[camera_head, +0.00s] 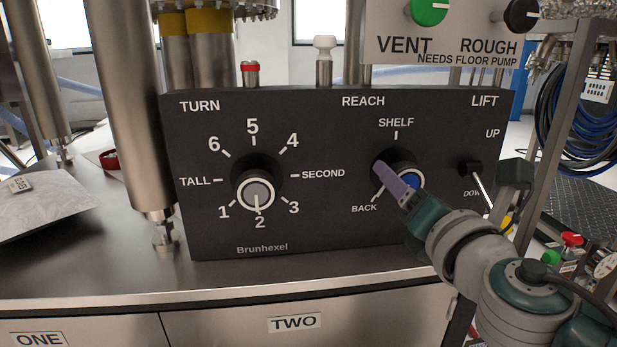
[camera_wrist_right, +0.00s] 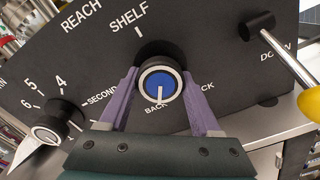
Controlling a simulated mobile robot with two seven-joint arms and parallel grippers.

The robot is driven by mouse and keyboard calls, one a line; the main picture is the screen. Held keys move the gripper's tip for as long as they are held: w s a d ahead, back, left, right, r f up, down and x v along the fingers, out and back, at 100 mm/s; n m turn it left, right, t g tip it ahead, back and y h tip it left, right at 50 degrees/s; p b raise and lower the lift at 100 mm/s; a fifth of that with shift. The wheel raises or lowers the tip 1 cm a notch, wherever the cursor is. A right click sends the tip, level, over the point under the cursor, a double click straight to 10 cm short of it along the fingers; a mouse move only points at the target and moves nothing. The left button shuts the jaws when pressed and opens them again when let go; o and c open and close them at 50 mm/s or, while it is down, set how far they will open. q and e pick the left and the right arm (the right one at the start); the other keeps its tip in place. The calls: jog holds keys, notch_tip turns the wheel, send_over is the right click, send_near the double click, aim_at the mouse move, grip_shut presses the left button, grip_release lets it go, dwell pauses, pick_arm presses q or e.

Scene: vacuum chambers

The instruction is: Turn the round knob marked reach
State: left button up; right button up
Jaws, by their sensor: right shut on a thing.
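The reach knob (camera_head: 412,180) is a round black knob with a blue face and light rim, on the dark panel (camera_head: 330,215) under the word REACH. SHELF is printed above it, BACK at its lower left. In the right wrist view, the knob (camera_wrist_right: 160,84) shows a white line pointing down, toward the partly hidden BACK label (camera_wrist_right: 156,108). My right gripper (camera_head: 396,178) is shut on the knob, its purple fingers (camera_wrist_right: 160,78) on either side of it. In the head view, the gripper hides part of the knob. My left gripper is not in view.
The turn knob (camera_head: 257,193) sits left on the panel, its line toward 2. The lift lever (camera_head: 478,183) is close to the right of my gripper. A green knob (camera_head: 429,11) and a black knob (camera_head: 521,14) are above. A steel column (camera_head: 128,100) stands left.

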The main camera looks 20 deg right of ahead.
jog(key=o, duration=1.3)
jog(key=shift+o, duration=0.2)
jog(key=v, duration=1)
jog(key=shift+p, duration=0.3)
